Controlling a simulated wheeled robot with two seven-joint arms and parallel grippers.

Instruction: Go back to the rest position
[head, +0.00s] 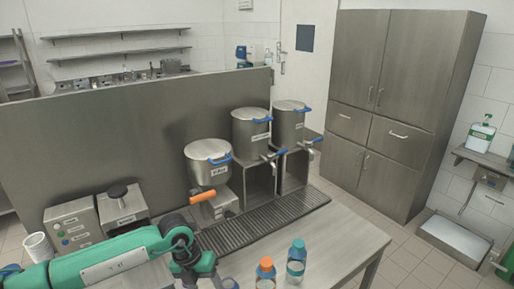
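My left arm, green with dark joints, comes in from the lower left and bends down at the front of the table (338,240). Its end is at the bottom edge of the head view, and the fingers cannot be made out. My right gripper is not in view. A bottle with an orange cap (265,268) and a bottle with a blue cap (296,262) stand upright on the table, to the right of my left arm and apart from it. A small round bluish thing (230,284) is partly cut off beside the arm's end.
Three steel pots (207,165) (250,130) (290,122) with blue handles stand on stepped stands behind a drip grate (265,222). Steel machines (72,222) and a white container (38,247) are at left.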

